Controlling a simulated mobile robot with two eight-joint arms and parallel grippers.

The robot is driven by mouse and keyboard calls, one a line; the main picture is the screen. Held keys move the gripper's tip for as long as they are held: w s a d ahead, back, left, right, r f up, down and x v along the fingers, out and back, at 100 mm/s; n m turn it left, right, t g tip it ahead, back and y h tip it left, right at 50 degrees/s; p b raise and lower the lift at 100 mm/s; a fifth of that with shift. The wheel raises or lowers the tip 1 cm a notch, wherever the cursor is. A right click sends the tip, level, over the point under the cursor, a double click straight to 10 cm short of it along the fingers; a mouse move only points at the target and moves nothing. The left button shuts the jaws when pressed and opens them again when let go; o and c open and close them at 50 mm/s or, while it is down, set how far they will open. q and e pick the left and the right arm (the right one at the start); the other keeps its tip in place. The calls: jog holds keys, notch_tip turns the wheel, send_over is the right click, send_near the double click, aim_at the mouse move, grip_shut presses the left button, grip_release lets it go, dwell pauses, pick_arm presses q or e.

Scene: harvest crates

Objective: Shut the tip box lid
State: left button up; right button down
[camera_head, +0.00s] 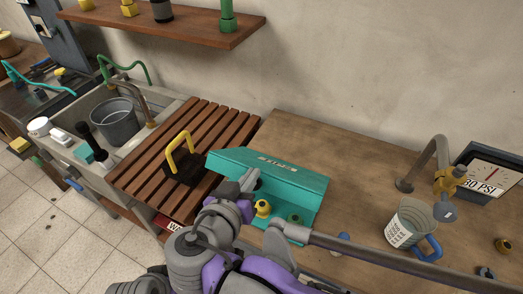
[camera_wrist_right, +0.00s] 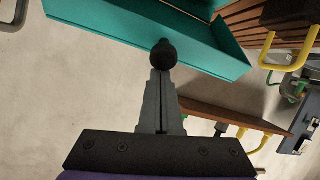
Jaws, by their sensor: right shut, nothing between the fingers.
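The tip box (camera_head: 313,208) is a teal box on the wooden bench. Its teal lid (camera_head: 240,157), with pale lettering, stands raised and tilted, and the front of the box is open. A yellow item (camera_head: 263,208) and a green item (camera_head: 295,218) show inside. My right gripper (camera_head: 250,178) is shut and empty at the left part of the open box, in front of the lid. In the right wrist view, the shut fingers (camera_wrist_right: 162,72) meet or overlap a dark round knob (camera_wrist_right: 163,52) by the teal edge. Contact is unclear. My left gripper is not in view.
A slatted wooden rack (camera_head: 150,165) with a black, yellow-handled item (camera_head: 181,145) adjoins the box on the left. Bench between box and jug is mostly clear. A shelf (camera_head: 200,25) hangs above.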

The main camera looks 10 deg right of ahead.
pick_arm(q)
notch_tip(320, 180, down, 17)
jog(key=b, duration=1.3)
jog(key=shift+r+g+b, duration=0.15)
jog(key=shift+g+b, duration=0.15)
jog(key=shift+b, duration=0.05)
pick_arm(e)
jog(key=shift+s+a+f+n+t+h, duration=0.1)
jog(key=shift+s+a+f+t+h, duration=0.65)
jog(key=shift+f, duration=2.15)
jog(key=shift+s+a+f+n+t+h, duration=0.1)
jog(key=shift+s+a+f+t+h, duration=0.25)
jog(key=shift+s+f+t, duration=1.7)
jog(key=shift+w+a+f+n+t+h, duration=0.1)
jog(key=shift+w+a+f+h, duration=0.35)
jog(key=shift+f, duration=3.35)
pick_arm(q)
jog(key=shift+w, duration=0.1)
pick_arm(e)
jog(key=shift+s+a+f, duration=0.15)
jog(key=shift+s, duration=0.05)
